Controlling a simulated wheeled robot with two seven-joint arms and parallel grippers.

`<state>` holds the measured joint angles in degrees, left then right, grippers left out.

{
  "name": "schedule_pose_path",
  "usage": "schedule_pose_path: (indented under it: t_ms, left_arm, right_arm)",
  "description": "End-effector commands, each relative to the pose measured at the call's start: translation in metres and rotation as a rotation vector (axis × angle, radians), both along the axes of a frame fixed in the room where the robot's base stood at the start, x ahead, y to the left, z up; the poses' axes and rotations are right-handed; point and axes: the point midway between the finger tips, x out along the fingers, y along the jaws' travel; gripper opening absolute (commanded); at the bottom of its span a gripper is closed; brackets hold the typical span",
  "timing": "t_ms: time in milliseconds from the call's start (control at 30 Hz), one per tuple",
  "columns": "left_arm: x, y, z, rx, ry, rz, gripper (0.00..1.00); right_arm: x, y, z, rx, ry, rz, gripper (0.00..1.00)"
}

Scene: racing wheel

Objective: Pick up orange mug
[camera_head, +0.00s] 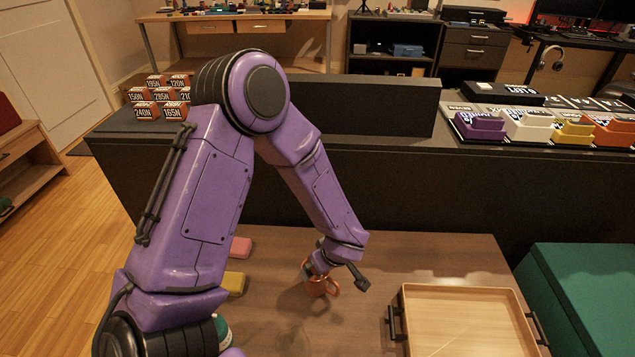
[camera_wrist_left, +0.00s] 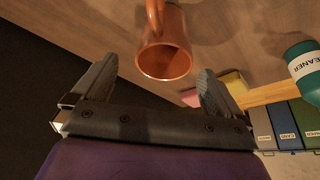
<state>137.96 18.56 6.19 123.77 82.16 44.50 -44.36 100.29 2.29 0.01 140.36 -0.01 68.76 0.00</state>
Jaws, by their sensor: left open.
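The orange mug (camera_head: 322,288) stands on the brown table, left of the wooden tray, partly hidden by my left gripper in the head view. In the left wrist view the mug (camera_wrist_left: 165,58) shows its open rim toward the camera, with its handle at the top of the picture. My left gripper (camera_head: 330,268) is right at the mug in the head view. In the left wrist view its two fingers (camera_wrist_left: 157,72) are wide apart and empty, with the mug's rim between and just beyond the tips. I cannot tell whether either finger touches it. My right gripper is not in view.
The wooden tray (camera_head: 462,318) with black handles lies to the right. A pink item (camera_head: 241,247) and a yellow item (camera_head: 235,282) lie left of the mug. A green cleaner bottle (camera_wrist_left: 305,70) shows in the wrist view. A dark counter (camera_head: 430,190) borders the table's back.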

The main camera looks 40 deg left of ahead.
Motion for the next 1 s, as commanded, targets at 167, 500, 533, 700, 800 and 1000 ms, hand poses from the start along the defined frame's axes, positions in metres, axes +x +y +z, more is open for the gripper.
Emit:
schedule_pose_path:
  t_ms: [167, 500, 533, 700, 800, 1000]
  left_arm:
    - [0.000, 0.012, -0.033, 0.005, 0.002, -0.002, 1.00]
    - [0.001, 0.026, -0.062, 0.004, 0.001, -0.001, 1.00]
    - [0.001, 0.026, -0.061, 0.004, 0.001, -0.001, 1.00]
    - [0.001, 0.026, -0.061, 0.004, 0.001, -0.001, 0.74]
    - [0.001, 0.026, -0.061, 0.003, 0.001, -0.001, 0.41]
    - [0.001, 0.026, -0.061, 0.004, 0.000, -0.002, 0.40]
  right_arm:
    - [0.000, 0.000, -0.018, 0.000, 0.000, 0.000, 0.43]
    - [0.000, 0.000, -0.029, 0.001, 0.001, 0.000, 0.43]
    - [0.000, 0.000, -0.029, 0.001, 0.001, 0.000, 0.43]
    - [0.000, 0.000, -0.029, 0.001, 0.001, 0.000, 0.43]
    - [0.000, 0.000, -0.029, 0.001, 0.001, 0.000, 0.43]
    - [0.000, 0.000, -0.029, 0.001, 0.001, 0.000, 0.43]
